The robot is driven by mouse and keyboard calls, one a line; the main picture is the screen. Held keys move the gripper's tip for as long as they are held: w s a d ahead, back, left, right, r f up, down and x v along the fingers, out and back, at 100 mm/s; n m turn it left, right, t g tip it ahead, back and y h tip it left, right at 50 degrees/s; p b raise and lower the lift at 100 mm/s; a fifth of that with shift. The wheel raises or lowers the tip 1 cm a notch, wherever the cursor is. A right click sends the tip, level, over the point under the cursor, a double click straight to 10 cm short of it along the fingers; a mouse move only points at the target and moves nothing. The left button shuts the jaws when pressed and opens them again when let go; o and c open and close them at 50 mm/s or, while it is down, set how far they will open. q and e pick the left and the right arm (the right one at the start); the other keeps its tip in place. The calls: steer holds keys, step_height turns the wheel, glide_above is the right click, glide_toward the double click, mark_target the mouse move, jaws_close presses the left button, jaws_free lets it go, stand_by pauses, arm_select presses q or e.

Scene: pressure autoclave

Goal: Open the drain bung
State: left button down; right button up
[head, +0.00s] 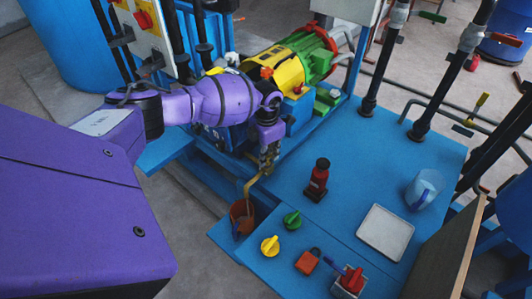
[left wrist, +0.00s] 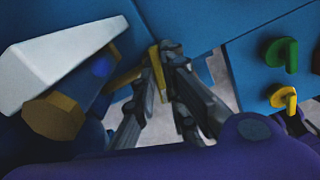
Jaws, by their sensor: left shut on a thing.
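My left gripper (head: 266,166) reaches down at the near left edge of the blue bench, below the green and yellow motor. In the left wrist view its fingers (left wrist: 168,48) are close together on a brass-coloured bar (left wrist: 155,66). A larger brass hex-shaped part (left wrist: 54,115) shows left of the fingers in that view. In the head view a thin bent brass piece (head: 250,184) runs from the fingertips toward a brown bucket (head: 241,218). I cannot tell which brass part is the drain bung. My right gripper is not in view.
A green knob (head: 292,220) and a yellow knob (head: 270,246) sit beside the bucket. The motor (head: 292,66) lies close behind my left arm.

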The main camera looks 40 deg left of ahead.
arm_select(q)
steer(key=n, duration=0.1)
steer(key=n+p, duration=0.1)
steer(key=n, duration=0.1)
steer(key=shift+r+n, duration=0.25)
steer(key=shift+n, duration=0.15)
steer(key=n+p, duration=0.2)
steer(key=n, duration=0.1)
steer(key=shift+w+n, duration=0.1)
steer(key=shift+n, duration=0.2)
steer(key=n+p, duration=0.1)
steer(key=n, duration=0.1)
steer(key=shift+n, duration=0.3)
steer(key=n+p, duration=0.1)
steer(key=n, duration=0.1)
steer(key=shift+n, duration=0.4)
steer(key=n+p, duration=0.2)
steer(key=n, duration=0.1)
steer(key=shift+n, duration=1.1)
steer(key=shift+f, duration=0.1)
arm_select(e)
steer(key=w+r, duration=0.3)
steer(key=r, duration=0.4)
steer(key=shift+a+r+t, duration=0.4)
arm_select(q)
steer(key=shift+n, duration=0.3)
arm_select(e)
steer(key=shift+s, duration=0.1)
